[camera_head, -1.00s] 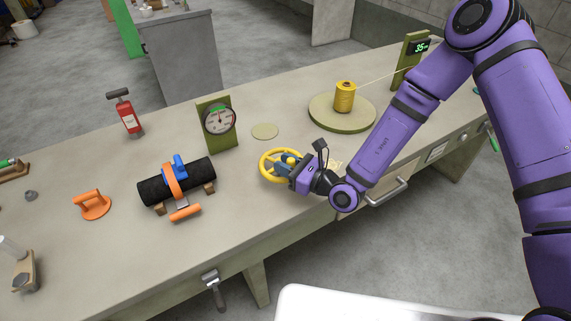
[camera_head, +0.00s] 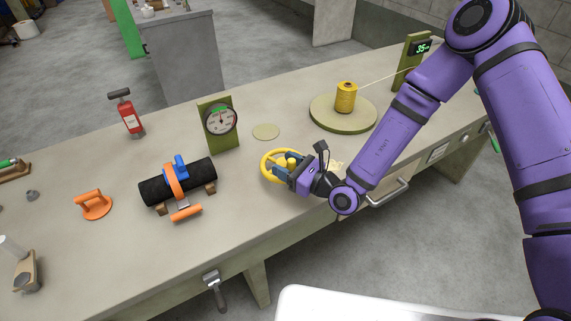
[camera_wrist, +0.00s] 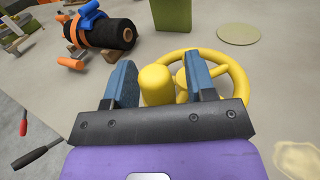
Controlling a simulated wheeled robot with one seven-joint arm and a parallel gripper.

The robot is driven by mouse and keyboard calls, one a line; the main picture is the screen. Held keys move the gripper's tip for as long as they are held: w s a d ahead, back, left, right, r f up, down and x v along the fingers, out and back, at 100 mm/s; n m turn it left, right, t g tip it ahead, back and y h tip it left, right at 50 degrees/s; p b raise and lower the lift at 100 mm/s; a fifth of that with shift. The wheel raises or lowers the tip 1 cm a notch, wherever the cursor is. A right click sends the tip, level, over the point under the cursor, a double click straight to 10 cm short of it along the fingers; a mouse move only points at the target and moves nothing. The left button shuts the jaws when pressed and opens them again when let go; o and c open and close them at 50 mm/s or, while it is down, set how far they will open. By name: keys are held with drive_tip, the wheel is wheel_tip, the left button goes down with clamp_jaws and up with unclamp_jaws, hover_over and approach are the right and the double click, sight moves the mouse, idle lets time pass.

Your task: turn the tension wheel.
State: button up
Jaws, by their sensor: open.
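The yellow tension wheel (camera_head: 267,158) stands on the bench near its front edge; its rim and hub also show in the wrist view (camera_wrist: 238,76). My gripper (camera_head: 287,168) is at the wheel, over its right side in the head view. In the wrist view my gripper (camera_wrist: 160,85) is open, with its two blue fingers apart. A yellow knob (camera_wrist: 156,86) shows between the fingers; I cannot tell whether either finger touches it. A dial gauge (camera_head: 221,118) on a green plate stands behind the wheel.
A black roll with an orange strap (camera_head: 150,190) lies left of the wheel. A yellow spool (camera_head: 346,97) stands on a round green base (camera_head: 324,112), its thread running to a display post (camera_head: 420,48). A red extinguisher (camera_head: 129,117) and an orange handle (camera_head: 94,205) stand farther left.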

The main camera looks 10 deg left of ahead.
drive_tip(key=v, duration=1)
drive_tip(key=shift+d, duration=0.3)
drive_tip(key=shift+s+r, duration=0.1)
drive_tip(key=s+d+r+n+g+h, duration=0.1)
drive_tip(key=s+d+r+n+g, duration=0.2)
drive_tip(key=r+n+g, duration=0.45)
drive_tip(key=s+d+r+n+g+h, duration=0.1)
drive_tip(key=s+d+r+n+g, duration=0.3)
drive_tip(key=r+n, duration=0.65)
drive_tip(key=s+d+r+n+t+h, duration=0.1)
drive_tip(key=s+d+r+t+h, duration=0.2)
drive_tip(key=d+r, duration=0.3)
drive_tip(key=s+d+r+n+t+h, duration=0.2)
drive_tip(key=d+r+h, duration=0.4)
drive_tip(key=d, duration=0.4)
drive_tip(key=s+d+r+n+t+h, duration=0.1)
drive_tip(key=s+d+r+t+h, duration=0.3)
drive_tip(key=d+r+h, duration=0.1)
drive_tip(key=d+r, duration=0.1)
drive_tip(key=d, duration=0.1)
drive_tip(key=shift+s+d+r+n, duration=0.3)
drive_tip(key=shift+s+d+n, duration=0.1)
